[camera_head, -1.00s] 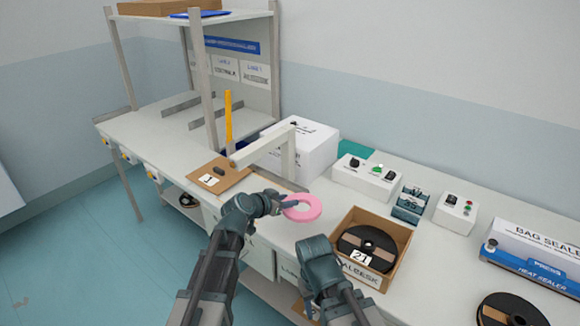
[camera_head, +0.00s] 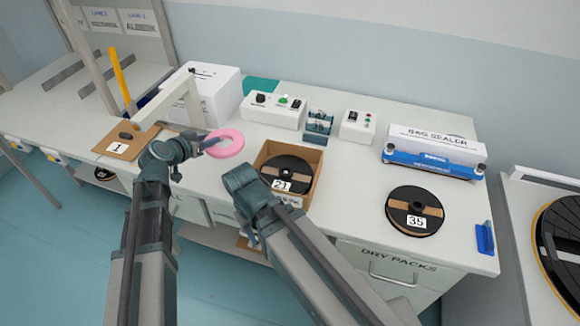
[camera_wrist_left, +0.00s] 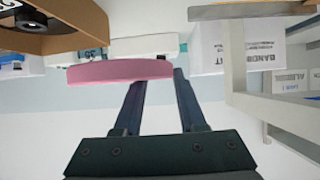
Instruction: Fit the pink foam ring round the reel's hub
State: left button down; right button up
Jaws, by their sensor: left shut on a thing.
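The pink foam ring (camera_head: 224,144) is held above the bench, left of the open cardboard box. My left gripper (camera_head: 206,143) is shut on its near-left edge. In the left wrist view the ring (camera_wrist_left: 120,71) shows edge-on at the tips of the left fingers (camera_wrist_left: 158,82). A black reel marked 35 (camera_head: 415,211) lies flat on the bench at the right, its hub showing and clear of the ring. Another black reel marked 21 (camera_head: 286,174) lies in the box. My right gripper is low in the middle, and its fingers are not clear to see.
The cardboard box (camera_head: 314,186) stands mid-bench. Control boxes (camera_head: 273,110), a bag sealer (camera_head: 432,165) and a white carton (camera_head: 215,92) line the back. A white post with an arm (camera_head: 193,105) stands behind the left gripper. Bench (camera_head: 350,190) is bare between box and reel 35.

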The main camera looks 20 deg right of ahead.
aim_at(285, 173)
jog(key=k+l+z, duration=0.15)
jog(key=l, duration=0.2)
jog(key=k+l+z, duration=0.2)
jog(key=l, duration=0.15)
jog(key=k+l+z, duration=0.15)
jog(key=l, duration=0.2)
